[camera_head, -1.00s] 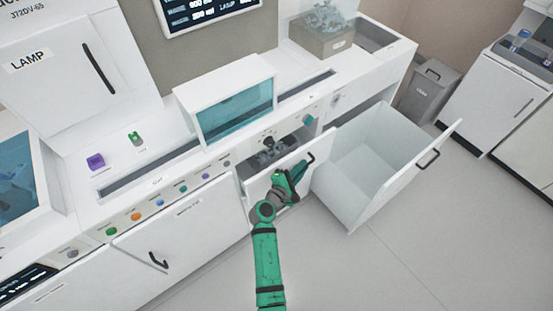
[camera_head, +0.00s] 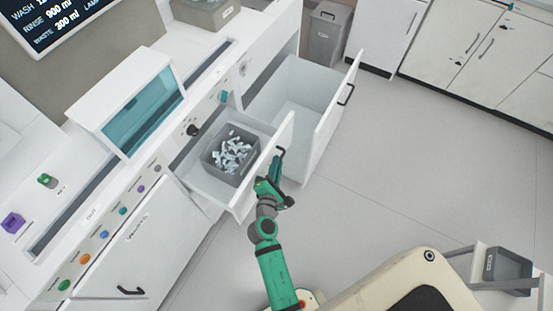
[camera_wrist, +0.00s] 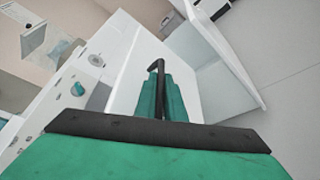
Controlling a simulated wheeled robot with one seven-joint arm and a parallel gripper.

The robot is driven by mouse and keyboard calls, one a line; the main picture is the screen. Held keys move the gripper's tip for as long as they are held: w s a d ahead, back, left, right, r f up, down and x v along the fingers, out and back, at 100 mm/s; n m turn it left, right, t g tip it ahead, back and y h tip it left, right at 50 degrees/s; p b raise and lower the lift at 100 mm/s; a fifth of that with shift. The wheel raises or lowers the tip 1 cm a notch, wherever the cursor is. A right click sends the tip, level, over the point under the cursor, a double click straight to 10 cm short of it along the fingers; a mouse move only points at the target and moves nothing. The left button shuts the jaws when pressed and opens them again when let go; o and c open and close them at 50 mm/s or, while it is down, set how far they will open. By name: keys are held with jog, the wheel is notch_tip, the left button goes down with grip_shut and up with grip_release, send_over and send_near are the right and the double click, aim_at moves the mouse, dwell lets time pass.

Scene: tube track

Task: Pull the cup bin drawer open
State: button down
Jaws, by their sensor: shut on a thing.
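The cup bin drawer (camera_head: 206,187) is pulled out from the white machine in the head view. A grey bin (camera_head: 215,165) full of small pale pieces stands inside it. My gripper (camera_head: 279,158) is at the drawer's outer front, shut on its black handle. In the wrist view, the dark handle bar (camera_wrist: 156,66) lies between the green fingers of my gripper (camera_wrist: 160,92). The fingers hide part of the handle.
A larger white drawer (camera_head: 312,92) stands open just beyond, with its own black handle. A grey waste bin (camera_head: 326,34) is at the back. Open floor lies to the right. A grey box (camera_head: 508,270) is at the lower right.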

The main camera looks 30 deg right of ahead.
jog(key=shift+s+d, duration=0.2)
jog(key=shift+s, duration=0.15)
jog(key=c, duration=1.8)
grip_release()
jog(key=shift+c, duration=0.2)
jog(key=v, duration=1)
jog(key=shift+s+a, duration=0.3)
jog(key=shift+r, duration=0.1)
